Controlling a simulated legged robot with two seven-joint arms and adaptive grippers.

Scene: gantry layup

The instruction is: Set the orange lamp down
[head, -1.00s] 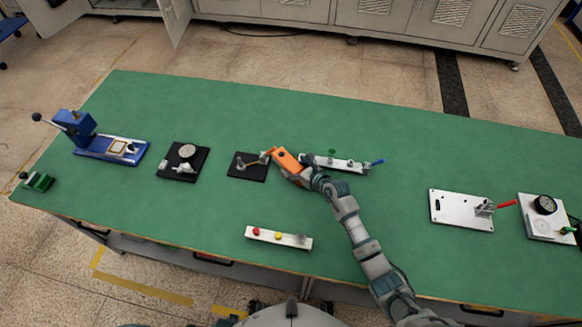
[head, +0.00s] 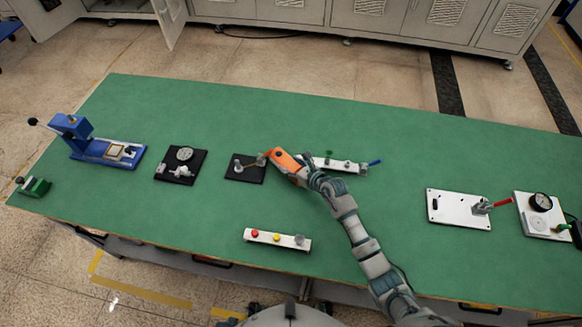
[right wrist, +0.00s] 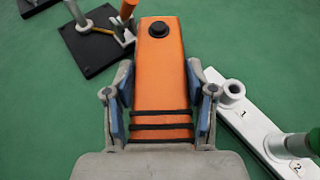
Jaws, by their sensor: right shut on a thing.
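The orange lamp (head: 288,161) is a flat orange block with a black round knob and black bands. It is at the middle of the green table (head: 400,150) in the head view, between a black plate fixture and a white strip. In the right wrist view the lamp (right wrist: 160,70) points away from me, knob end far. My right gripper (head: 301,174) is shut on its near end; in the wrist view the blue pads of the gripper (right wrist: 160,100) flank the banded part. I cannot tell whether the lamp touches the table. My left gripper is not in view.
A black plate fixture (head: 236,175) with an orange-tipped lever is close left of the lamp. A numbered white strip (right wrist: 245,120) is close right. A white strip with coloured buttons (head: 277,239) lies nearer me.

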